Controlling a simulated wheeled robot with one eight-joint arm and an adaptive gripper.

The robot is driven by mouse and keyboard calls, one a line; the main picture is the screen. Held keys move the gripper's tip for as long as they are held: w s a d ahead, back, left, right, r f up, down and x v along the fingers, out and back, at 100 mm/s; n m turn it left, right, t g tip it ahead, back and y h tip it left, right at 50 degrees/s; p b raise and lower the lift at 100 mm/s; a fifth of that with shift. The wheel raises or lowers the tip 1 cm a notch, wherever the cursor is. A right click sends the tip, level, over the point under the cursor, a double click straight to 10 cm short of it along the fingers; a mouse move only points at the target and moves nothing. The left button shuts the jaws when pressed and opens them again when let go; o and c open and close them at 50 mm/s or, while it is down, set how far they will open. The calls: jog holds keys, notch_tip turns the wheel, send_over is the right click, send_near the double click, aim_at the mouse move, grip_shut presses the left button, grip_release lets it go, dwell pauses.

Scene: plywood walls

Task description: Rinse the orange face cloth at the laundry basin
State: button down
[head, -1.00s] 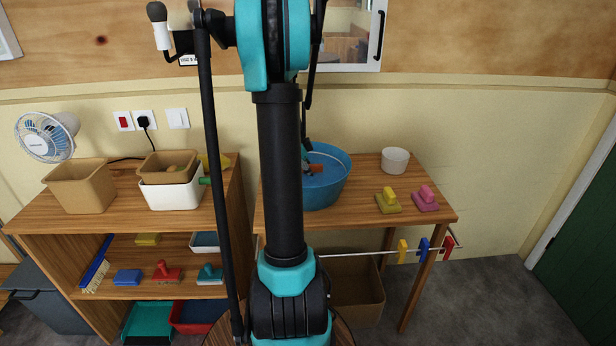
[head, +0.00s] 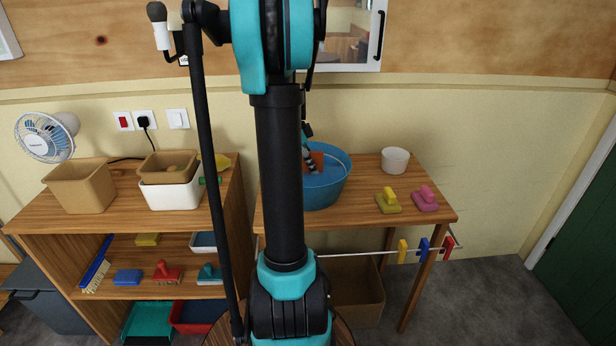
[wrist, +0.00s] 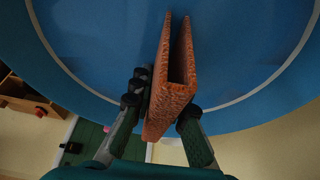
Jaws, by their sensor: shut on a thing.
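The orange face cloth (wrist: 165,85) is folded over and shows large in the wrist view. My gripper (wrist: 163,102) is shut on it, one finger on each side. Behind the cloth is the blue inside of the laundry basin (wrist: 90,50). In the head view the blue basin (head: 337,190) stands on the right-hand table, partly hidden by my arm. A bit of the orange cloth (head: 317,158) shows there at my gripper (head: 310,164), over the basin's inside. I cannot tell whether the cloth touches the surface in the basin.
A white pot (head: 395,160), a yellow-green brush (head: 388,203) and a pink brush (head: 425,199) stand right of the basin. A rail with coloured pegs (head: 402,250) runs along the table's front. A shelf unit with boxes (head: 80,187) stands at left.

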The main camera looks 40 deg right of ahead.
aim_at(318, 152)
jog(key=shift+r, duration=4.75)
jog(key=shift+r, duration=2)
jog(key=shift+s, duration=0.15)
